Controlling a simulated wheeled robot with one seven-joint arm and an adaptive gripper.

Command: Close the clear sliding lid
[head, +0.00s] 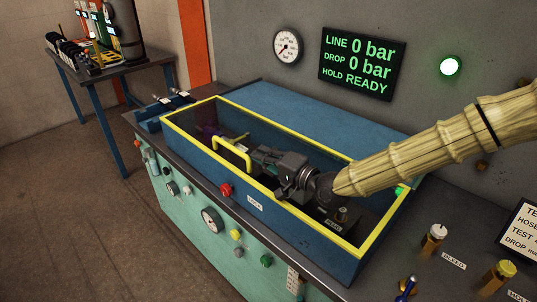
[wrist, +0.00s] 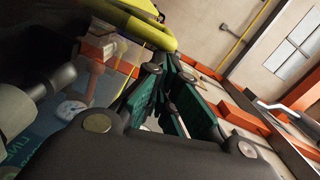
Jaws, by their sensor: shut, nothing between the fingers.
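The clear lid, with a yellow frame (head: 293,133), lies across the top of the long blue box (head: 315,252). The frame reaches from the box's left end to its right end; I cannot tell if it is fully shut. A yellow handle (head: 232,149) stands up near the lid's front left. My gripper (head: 255,153) is shut and empty, just right of the handle, low over the box. In the wrist view, its green-padded fingers (wrist: 168,72) are below a thick yellow bar (wrist: 138,23), which looks like the handle. Contact cannot be told.
Brass-coloured fittings (head: 433,242) stand at the right of the bench. The wall display (head: 362,63) reads 0 bar and READY, beside a lit green lamp (head: 450,66). A side table (head: 120,70) stands back left.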

